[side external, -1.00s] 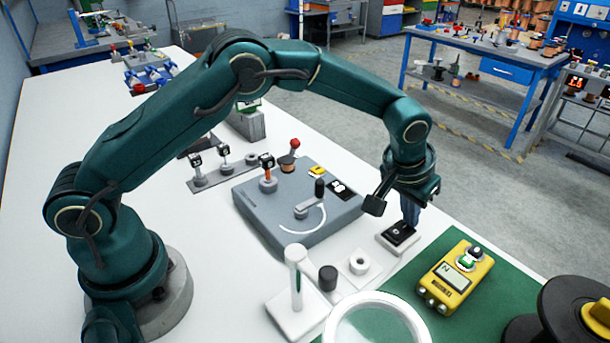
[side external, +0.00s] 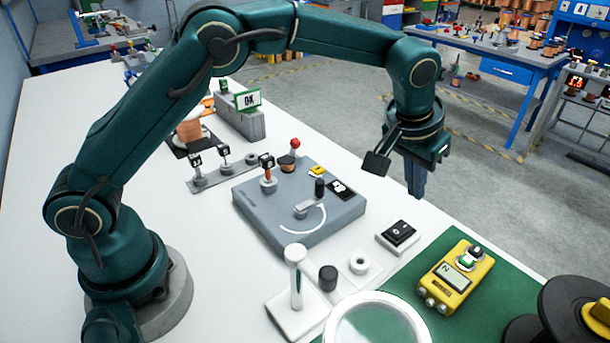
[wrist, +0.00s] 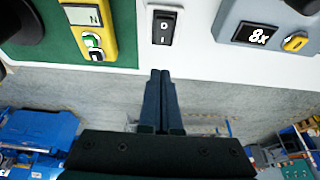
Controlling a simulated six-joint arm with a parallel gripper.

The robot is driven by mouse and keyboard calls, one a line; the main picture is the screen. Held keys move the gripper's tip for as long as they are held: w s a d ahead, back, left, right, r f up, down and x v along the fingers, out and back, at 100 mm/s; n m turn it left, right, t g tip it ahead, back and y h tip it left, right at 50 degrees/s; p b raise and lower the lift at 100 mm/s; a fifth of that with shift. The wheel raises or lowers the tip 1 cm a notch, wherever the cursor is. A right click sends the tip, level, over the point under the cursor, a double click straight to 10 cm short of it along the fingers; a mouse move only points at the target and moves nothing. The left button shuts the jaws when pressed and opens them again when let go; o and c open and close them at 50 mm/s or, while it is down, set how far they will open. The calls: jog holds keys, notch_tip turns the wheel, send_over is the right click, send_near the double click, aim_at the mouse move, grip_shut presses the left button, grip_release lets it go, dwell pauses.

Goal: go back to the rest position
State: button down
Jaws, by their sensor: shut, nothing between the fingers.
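My gripper (side external: 416,190) hangs in the air, pointing down, above and beyond the far right edge of the white table in the side view. Its fingers are shut together with nothing between them; they also show closed in the wrist view (wrist: 160,78). A black rocker switch (side external: 399,233) on a white base sits on the table below the gripper, apart from it. The switch also shows in the wrist view (wrist: 165,27), ahead of the fingertips.
A grey tension unit (side external: 335,231) with a lever and red-topped post stands mid-table. A yellow meter (side external: 455,277) lies on a green mat (side external: 400,286). A white ring (side external: 375,300), a white post (side external: 296,270) and a black spool (side external: 560,315) are near the front. An OK display (side external: 248,100) stands behind.

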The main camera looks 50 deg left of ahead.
jog(key=s+a+r+n+t, duration=0.15)
jog(key=a+r, duration=0.25)
jog(key=r, duration=1)
jog(key=s+a+r, duration=0.4)
jog(key=s+a, duration=0.1)
jog(key=s, duration=0.4)
jog(key=s+a+f+m, duration=0.1)
jog(key=s+a+f, duration=0.1)
jog(key=s+f, duration=1)
jog(key=shift+s+a, duration=0.3)
jog(key=shift+s, duration=0.8)
